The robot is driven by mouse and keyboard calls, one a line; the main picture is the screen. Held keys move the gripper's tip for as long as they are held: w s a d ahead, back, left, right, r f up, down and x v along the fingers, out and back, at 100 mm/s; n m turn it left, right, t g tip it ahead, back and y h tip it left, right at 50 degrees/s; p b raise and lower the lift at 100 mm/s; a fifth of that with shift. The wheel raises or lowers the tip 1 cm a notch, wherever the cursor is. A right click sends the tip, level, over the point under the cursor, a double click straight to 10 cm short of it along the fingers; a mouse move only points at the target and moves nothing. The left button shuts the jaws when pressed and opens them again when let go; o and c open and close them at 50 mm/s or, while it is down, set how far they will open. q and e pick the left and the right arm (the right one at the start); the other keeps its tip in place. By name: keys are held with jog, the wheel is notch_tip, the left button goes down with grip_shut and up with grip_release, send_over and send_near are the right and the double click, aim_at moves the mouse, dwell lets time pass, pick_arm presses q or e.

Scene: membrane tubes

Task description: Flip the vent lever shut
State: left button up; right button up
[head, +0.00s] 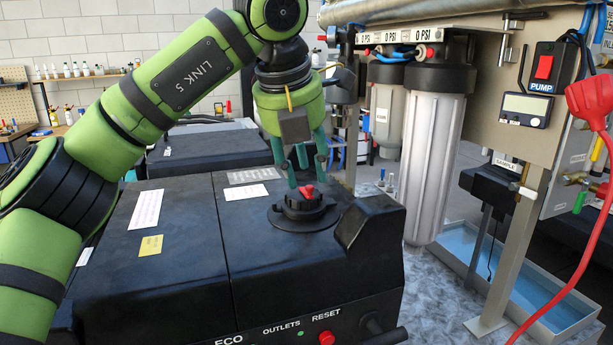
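A small red lever-like piece (307,191) sits on a round black fitting (302,208) on top of a black box (180,260). I cannot tell for sure that it is the vent lever, or whether it is open or shut. My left gripper (303,163) points down just above this red piece, its teal fingers spread apart with nothing between them. The fingertips look clear of the red piece, though the gap is hard to judge. My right gripper is not in view.
The filter housing and a steel panel with a pump switch (543,67) stand right of the box. A red plug (592,98) hangs with its cable at the far right. A blue-lined tray (530,275) lies below. A black block (366,228) rises beside the fitting.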

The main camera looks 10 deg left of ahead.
pick_arm(q)
jog(key=v, duration=0.9)
jog(key=shift+s, duration=0.15)
jog(key=shift+r, duration=0.1)
